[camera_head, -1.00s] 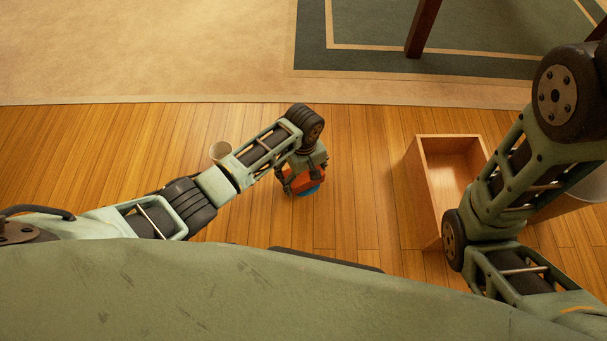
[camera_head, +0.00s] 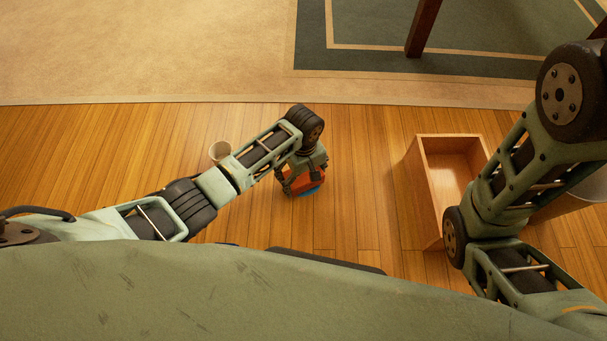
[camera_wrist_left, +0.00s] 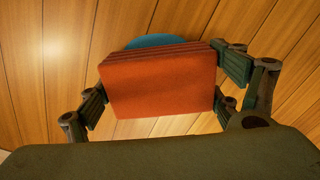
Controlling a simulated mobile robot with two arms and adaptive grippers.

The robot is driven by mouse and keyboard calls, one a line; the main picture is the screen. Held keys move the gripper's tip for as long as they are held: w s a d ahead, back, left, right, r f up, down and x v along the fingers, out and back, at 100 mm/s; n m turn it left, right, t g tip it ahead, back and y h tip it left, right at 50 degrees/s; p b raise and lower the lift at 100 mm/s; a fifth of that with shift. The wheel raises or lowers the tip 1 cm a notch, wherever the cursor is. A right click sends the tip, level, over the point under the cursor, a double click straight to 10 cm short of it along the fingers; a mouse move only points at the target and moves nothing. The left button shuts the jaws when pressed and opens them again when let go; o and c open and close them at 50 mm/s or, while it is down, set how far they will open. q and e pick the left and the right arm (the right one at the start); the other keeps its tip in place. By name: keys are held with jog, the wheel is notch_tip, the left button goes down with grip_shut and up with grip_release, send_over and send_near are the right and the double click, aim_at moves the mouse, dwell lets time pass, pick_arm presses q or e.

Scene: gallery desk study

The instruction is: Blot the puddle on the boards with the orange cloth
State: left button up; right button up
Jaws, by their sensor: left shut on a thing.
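My left gripper (camera_head: 303,183) reaches down to the boards and is shut on the orange cloth (camera_wrist_left: 160,83), a folded block with layered edges. In the left wrist view the fingers of my left gripper (camera_wrist_left: 160,92) press on both sides of the cloth. The blue puddle (camera_wrist_left: 160,41) shows as a rounded edge beyond the cloth; the cloth hides the rest. In the head view a sliver of the puddle (camera_head: 312,191) shows at the cloth's lower right. I cannot tell whether the cloth touches it. My right gripper is not in view.
An open wooden box (camera_head: 412,190) stands on the boards to the right, next to my right arm. A beige carpet (camera_head: 150,50) and a dark table leg (camera_head: 422,28) lie beyond. Boards between cloth and box are clear.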

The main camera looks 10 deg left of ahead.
pick_arm(q)
jog(key=shift+f, duration=0.5)
jog(key=shift+w, duration=0.1)
dwell(0.6)
